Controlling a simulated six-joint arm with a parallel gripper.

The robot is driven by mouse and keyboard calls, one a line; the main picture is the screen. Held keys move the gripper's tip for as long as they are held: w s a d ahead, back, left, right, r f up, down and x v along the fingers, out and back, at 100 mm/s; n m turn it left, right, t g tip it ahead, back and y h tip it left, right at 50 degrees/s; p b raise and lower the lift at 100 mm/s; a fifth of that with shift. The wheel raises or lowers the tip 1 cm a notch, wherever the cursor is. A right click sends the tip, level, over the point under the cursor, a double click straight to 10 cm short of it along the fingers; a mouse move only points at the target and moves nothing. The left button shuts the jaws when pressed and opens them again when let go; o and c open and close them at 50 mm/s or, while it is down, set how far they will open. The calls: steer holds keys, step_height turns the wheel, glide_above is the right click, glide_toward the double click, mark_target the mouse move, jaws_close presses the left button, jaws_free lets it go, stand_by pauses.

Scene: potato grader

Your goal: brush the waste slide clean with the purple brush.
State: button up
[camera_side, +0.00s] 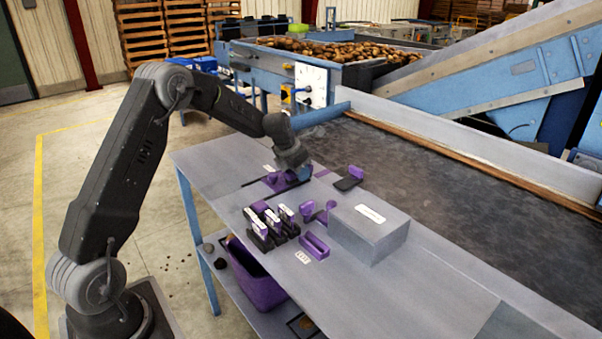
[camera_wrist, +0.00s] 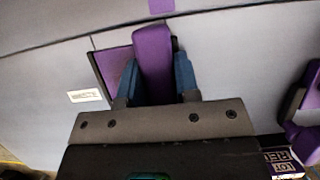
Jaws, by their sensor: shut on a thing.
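My gripper (camera_side: 303,174) is low over the left part of the grey table. In the wrist view its two blue fingers (camera_wrist: 157,82) are shut on the sides of an upright-looking purple block, which I take for the purple brush (camera_wrist: 154,48). Its bristles are hidden. Beneath and beside it lies a flat purple panel (camera_wrist: 116,66) with black edges, also seen in the side view (camera_side: 271,182). I cannot tell whether the brush touches it, nor for sure whether this panel is the waste slide.
A black and purple tool (camera_side: 349,178), purple-and-black holders (camera_side: 269,228), a purple tray (camera_side: 314,246) and a grey box (camera_side: 370,232) stand to the right. A purple bin (camera_side: 256,284) is below. The dark conveyor (camera_side: 450,190) runs behind. The table's left end (camera_side: 205,160) is clear.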

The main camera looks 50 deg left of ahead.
steer(key=shift+s+a+f, duration=0.1)
steer(key=shift+a+f, duration=0.05)
steer(key=shift+a, duration=3.55)
steer(key=shift+d, duration=4.4)
steer(key=shift+a, duration=0.1)
steer(key=shift+a, duration=4.3)
steer(key=shift+d, duration=0.1)
steer(key=shift+d, duration=4.3)
steer(key=shift+a, duration=4.4)
